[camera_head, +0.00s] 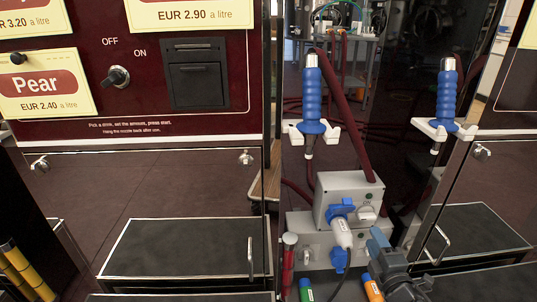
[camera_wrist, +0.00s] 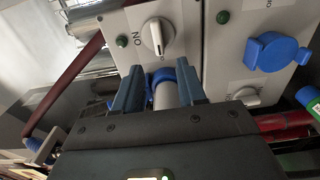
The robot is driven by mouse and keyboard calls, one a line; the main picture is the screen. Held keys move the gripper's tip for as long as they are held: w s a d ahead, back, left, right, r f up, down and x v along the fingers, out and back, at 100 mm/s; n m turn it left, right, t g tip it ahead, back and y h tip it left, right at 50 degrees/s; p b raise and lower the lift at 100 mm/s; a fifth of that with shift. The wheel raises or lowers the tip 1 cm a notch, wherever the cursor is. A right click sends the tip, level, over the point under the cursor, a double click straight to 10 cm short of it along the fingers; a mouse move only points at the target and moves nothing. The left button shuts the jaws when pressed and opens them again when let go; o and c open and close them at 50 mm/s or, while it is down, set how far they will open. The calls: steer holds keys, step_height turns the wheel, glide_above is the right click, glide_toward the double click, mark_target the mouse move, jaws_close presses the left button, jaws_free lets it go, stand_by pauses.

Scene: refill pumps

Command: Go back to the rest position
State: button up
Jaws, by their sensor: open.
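My gripper (camera_head: 380,243) is open at the lower right of the head view, just right of a white plug (camera_head: 342,234). The plug sits at a blue socket (camera_head: 341,208) on the upper grey box (camera_head: 338,184). In the wrist view, the two blue-grey fingers of my gripper (camera_wrist: 158,92) stand apart, and the white plug (camera_wrist: 166,96) with a blue collar shows between them. Whether a finger touches it cannot be told. The box's white knob (camera_wrist: 157,36), with ON beside it, is above the fingers. The plug's lower end is hidden by my gripper.
A second grey box with a closed blue cap (camera_wrist: 273,51) is close on the right. Two blue nozzles (camera_head: 311,95) (camera_head: 446,95) hang on white holders. A dark red hose (camera_head: 346,105) runs down to the boxes. Green (camera_head: 306,290) and orange (camera_head: 373,289) cylinders stand below.

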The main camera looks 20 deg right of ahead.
steer(key=s+a+r+m+y, duration=0.1)
steer(key=s+a+m, duration=0.2)
steer(key=s+a, duration=0.45)
steer(key=s+a+r+m+g+y, duration=0.1)
steer(key=s+a+m, duration=0.3)
steer(key=s, duration=0.7)
steer(key=s+a+r+m+y, duration=0.1)
steer(key=s+a+r+m, duration=0.1)
steer(key=s+a, duration=0.65)
steer(key=s+a+r+m+g+y, duration=0.2)
steer(key=s+r+m, duration=0.4)
steer(key=s+r, duration=0.5)
step_height(320, 180, up, 26)
steer(key=s+p, duration=0.1)
steer(key=p, duration=2.5)
steer(key=shift+f, duration=0.15)
